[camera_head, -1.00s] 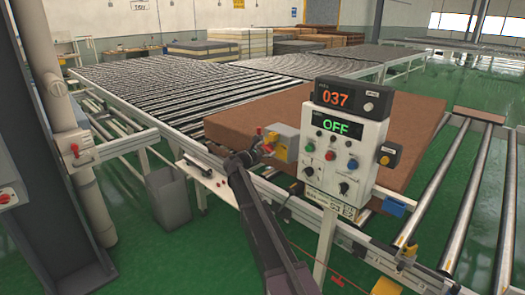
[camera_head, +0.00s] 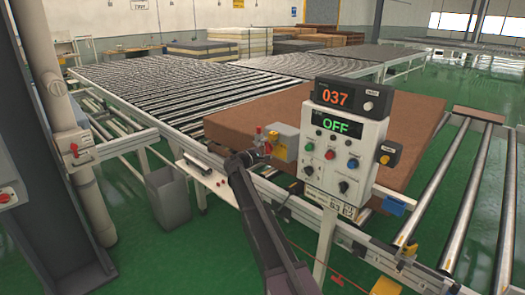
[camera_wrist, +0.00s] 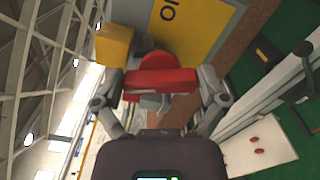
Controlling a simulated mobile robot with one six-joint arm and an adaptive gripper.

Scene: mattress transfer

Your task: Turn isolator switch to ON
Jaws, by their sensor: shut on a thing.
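The red isolator switch handle (camera_wrist: 160,81) lies between the two fingers of my gripper (camera_wrist: 161,90) in the wrist view, and the fingers are shut on it. Behind it is a yellow plate (camera_wrist: 203,28) with dark I and O marks. In the head view, the switch box (camera_head: 286,140) is on the conveyor's near side, left of the control panel. My gripper (camera_head: 259,148) reaches its left side there, and the handle is mostly hidden. The panel display (camera_head: 335,126) reads OFF in green.
The control panel (camera_head: 345,152) stands close right of the switch box, with a 037 display above. A brown mattress (camera_head: 240,122) lies behind on the rollers. A grey bin (camera_head: 168,195) stands left of my arm.

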